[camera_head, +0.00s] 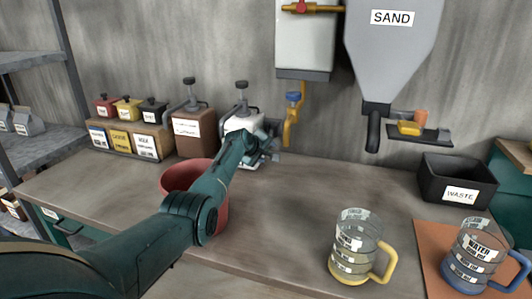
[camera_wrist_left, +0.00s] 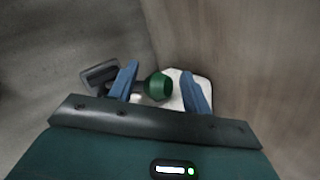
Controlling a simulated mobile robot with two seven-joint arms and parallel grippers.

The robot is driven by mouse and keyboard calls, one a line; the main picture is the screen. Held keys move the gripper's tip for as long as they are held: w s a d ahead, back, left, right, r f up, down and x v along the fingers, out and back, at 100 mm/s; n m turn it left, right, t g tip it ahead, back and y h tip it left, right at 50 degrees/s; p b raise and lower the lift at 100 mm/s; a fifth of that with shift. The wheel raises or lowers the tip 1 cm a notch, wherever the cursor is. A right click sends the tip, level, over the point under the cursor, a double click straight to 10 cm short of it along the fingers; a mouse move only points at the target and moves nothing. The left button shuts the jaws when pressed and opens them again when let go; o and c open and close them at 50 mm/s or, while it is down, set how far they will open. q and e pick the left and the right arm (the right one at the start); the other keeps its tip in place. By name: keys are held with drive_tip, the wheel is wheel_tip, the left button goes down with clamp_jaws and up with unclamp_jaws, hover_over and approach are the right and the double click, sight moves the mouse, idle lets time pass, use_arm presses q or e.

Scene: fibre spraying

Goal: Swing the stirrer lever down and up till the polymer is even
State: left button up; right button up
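My left gripper (camera_head: 266,150) reaches across the table to the white container (camera_head: 238,123) with a dark pump top, against the back wall. In the left wrist view the two blue fingers (camera_wrist_left: 160,90) are apart. A round green knob (camera_wrist_left: 158,86) shows between them, closer to the left finger, with a gap to the right finger; I take it for the stirrer lever's knob. White container surface (camera_wrist_left: 178,100) lies behind it. In the head view my gripper and arm hide the knob and part of the container. The polymer inside cannot be seen. My right gripper is not in view.
A red bucket (camera_head: 178,177) stands partly behind my left arm. A brown pump container (camera_head: 193,132) is left of the white one. Measuring jugs (camera_head: 352,244) and a black waste bin (camera_head: 440,181) are at the right. The sand hopper (camera_head: 392,55) hangs above. The table's middle is clear.

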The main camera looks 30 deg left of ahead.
use_arm(q)
drive_tip(key=shift+s+a+r, duration=0.1)
drive_tip(key=shift+a+r, duration=0.1)
drive_tip(key=shift+r, duration=0.1)
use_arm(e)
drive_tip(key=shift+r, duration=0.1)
use_arm(q)
drive_tip(key=shift+s+r+p, duration=0.25)
drive_tip(key=shift+s+p, duration=0.15)
drive_tip(key=shift+p, duration=0.15)
drive_tip(key=p+v, duration=0.1)
drive_tip(key=v, duration=1)
drive_tip(key=shift+s+d, duration=0.3)
drive_tip(key=shift+s, duration=0.1)
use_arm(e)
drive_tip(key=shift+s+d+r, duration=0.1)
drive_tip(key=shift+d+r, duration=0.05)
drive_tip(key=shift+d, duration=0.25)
use_arm(q)
drive_tip(key=shift+r, duration=0.1)
drive_tip(key=shift+c, duration=0.4)
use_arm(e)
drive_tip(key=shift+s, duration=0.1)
